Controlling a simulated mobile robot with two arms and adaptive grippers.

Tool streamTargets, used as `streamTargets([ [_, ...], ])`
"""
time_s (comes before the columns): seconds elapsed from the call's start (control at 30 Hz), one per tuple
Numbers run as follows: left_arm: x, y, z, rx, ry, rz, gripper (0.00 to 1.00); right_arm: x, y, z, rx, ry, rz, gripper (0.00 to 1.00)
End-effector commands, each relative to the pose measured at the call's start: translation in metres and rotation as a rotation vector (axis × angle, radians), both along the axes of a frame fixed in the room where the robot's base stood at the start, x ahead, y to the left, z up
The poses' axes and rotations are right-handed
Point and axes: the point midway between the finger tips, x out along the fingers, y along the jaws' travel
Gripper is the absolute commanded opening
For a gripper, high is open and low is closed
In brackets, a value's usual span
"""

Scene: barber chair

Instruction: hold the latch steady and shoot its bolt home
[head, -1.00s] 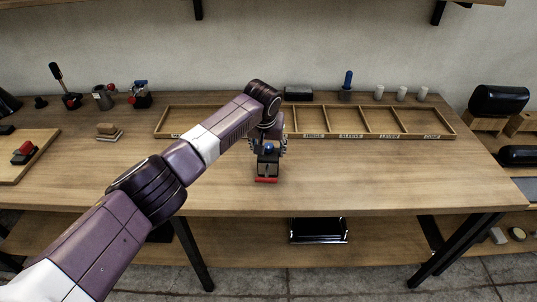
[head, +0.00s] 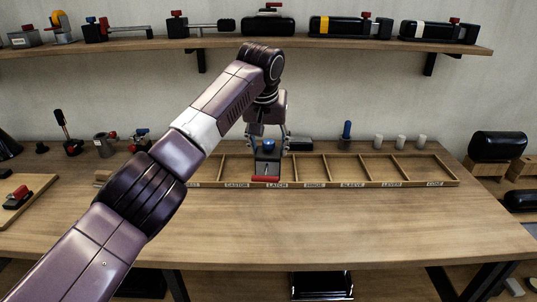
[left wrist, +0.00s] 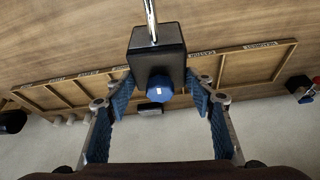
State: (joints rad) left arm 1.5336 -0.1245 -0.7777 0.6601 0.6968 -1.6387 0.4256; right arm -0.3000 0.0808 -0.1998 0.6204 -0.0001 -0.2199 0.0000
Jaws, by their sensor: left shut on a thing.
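The latch (head: 268,166) is a black block with a blue knob and a red bar at its near end. My left gripper (head: 267,142) is shut on it from above, at the end of my left arm. In the head view it overlaps the tray's front rim by the LATCH label; its height above the table is hard to tell. In the left wrist view the latch (left wrist: 157,50) shows a bright metal rod pointing away from the blue knob, between the blue-padded fingers of my left gripper (left wrist: 158,92). My right gripper is not in view.
A wooden tray (head: 350,185) with labelled compartments lies along the back of the table. A black block (head: 300,145), a blue-handled tool (head: 346,131) and white cups (head: 400,142) stand behind it. A shelf (head: 330,43) with several fixtures hangs above. The front of the table is clear.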

Motion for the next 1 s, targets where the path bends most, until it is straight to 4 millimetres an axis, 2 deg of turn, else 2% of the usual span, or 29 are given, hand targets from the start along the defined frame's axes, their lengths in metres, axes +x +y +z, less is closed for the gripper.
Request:
streamTargets([
  [0.3, 0.0, -0.001, -0.001, -0.001, -0.003, -0.001, 0.0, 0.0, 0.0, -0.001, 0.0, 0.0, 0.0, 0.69],
  [1.0, 0.0, -0.001, -0.055, -0.002, -0.004, -0.001, 0.0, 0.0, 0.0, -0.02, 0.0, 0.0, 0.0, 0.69],
])
